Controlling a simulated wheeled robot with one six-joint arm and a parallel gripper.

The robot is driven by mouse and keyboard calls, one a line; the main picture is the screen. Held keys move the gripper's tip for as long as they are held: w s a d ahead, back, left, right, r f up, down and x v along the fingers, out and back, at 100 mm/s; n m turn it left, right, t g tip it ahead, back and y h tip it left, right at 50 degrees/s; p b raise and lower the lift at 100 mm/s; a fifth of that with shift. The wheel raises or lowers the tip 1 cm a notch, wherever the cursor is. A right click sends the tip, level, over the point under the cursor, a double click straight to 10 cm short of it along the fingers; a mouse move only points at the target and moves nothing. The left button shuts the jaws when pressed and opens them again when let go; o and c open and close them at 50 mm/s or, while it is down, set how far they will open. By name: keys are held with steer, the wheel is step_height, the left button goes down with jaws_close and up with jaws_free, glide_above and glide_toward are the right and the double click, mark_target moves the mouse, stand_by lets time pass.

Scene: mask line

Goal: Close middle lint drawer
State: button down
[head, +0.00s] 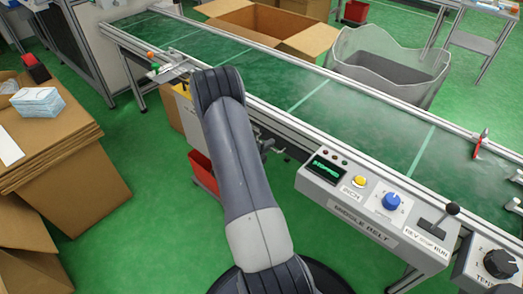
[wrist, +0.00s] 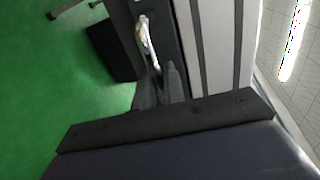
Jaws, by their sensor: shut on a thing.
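In the wrist view my gripper (wrist: 159,78) has its two dark fingers closed around the lower end of a shiny metal handle (wrist: 147,38). The handle is on a dark panel beneath the conveyor's side rails. A black box-like part (wrist: 110,50) sticks out to the left of the handle and looks like an open drawer. I cannot tell which drawer of the set it is. In the head view my arm hides the gripper and most of the drawer area under the belt.
The green conveyor (head: 300,90) runs across the head view, with a control panel (head: 370,205) on its near side. A red bin (head: 203,172) stands under it. Cardboard boxes (head: 75,190) fill the left; green floor (head: 140,240) lies open between.

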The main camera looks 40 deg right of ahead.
steer(key=shift+d, duration=0.15)
steer(key=c, duration=1.6)
jaws_free()
steer(key=shift+d, duration=0.1)
steer(key=p+v, duration=0.2)
steer(key=v, duration=0.9)
steer(key=shift+w, duration=0.1)
steer(key=shift+d, duration=0.15)
